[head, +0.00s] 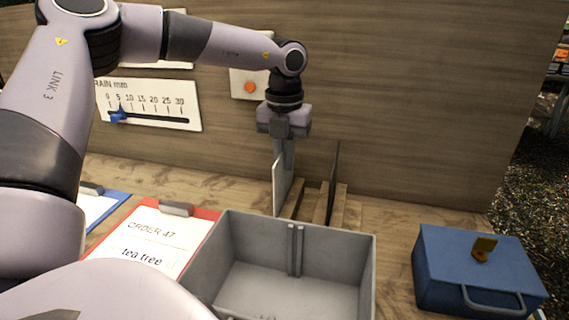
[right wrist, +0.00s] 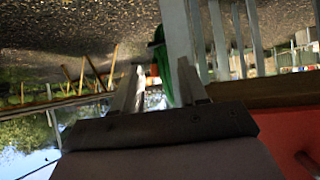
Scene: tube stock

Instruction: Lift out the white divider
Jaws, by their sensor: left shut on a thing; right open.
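The white divider (head: 281,182) stands upright at the wooden slotted rack (head: 341,214) behind the grey crate. My left gripper (head: 284,142) is above it, pointing down and shut on its top edge. The divider's lower end comes down beside the rack's left slats, close to the crate's back rim; I cannot tell whether it is still in a slot. A dark divider (head: 334,182) stands in the rack to its right. My right gripper (right wrist: 158,82) shows only in the right wrist view, open, with nothing visibly held.
The empty grey crate (head: 367,262) stands in front of the rack. A red clipboard (head: 208,214) reading "ORDER 47, tea tree" lies to its left, with a blue clipboard (head: 122,197) beyond. A blue box (head: 448,252) with a handle sits at right. A wooden wall rises close behind.

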